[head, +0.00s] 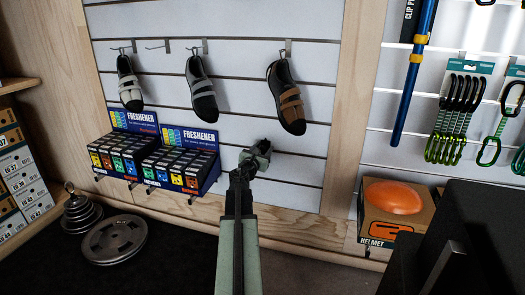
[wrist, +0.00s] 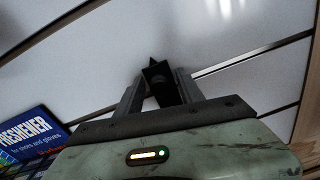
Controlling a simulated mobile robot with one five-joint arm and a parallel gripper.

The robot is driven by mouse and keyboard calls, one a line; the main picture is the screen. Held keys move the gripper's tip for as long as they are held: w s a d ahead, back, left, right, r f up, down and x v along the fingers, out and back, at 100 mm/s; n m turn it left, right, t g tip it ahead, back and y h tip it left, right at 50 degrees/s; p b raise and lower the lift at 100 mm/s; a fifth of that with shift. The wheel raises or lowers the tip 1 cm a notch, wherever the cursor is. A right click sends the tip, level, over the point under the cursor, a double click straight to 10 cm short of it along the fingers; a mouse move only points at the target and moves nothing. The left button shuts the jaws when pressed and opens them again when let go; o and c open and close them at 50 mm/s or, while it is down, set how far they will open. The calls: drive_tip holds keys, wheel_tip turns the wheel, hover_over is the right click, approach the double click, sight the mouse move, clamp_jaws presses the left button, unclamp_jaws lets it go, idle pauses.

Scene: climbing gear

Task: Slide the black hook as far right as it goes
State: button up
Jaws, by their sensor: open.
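My gripper (head: 258,152) is raised in front of the white slatted wall, right of the freshener boxes. In the wrist view its two fingers (wrist: 158,92) stand apart. A dark, pointed piece, which looks like the black hook (wrist: 158,80), shows between them, in line with a wall groove. I cannot tell whether either finger touches it. In the head view my gripper covers this spot, so the hook cannot be made out clearly there.
Freshener boxes (head: 190,175) stand close on the left, also in the wrist view (wrist: 25,135). Climbing shoes (head: 286,98) hang above. Bare slatted wall (head: 300,165) lies to the right, up to a wooden post (head: 345,110). A helmet box (head: 395,215) stands beyond.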

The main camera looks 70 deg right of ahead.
clamp_jaws()
drive_tip(key=shift+a, duration=0.15)
idle(1.2)
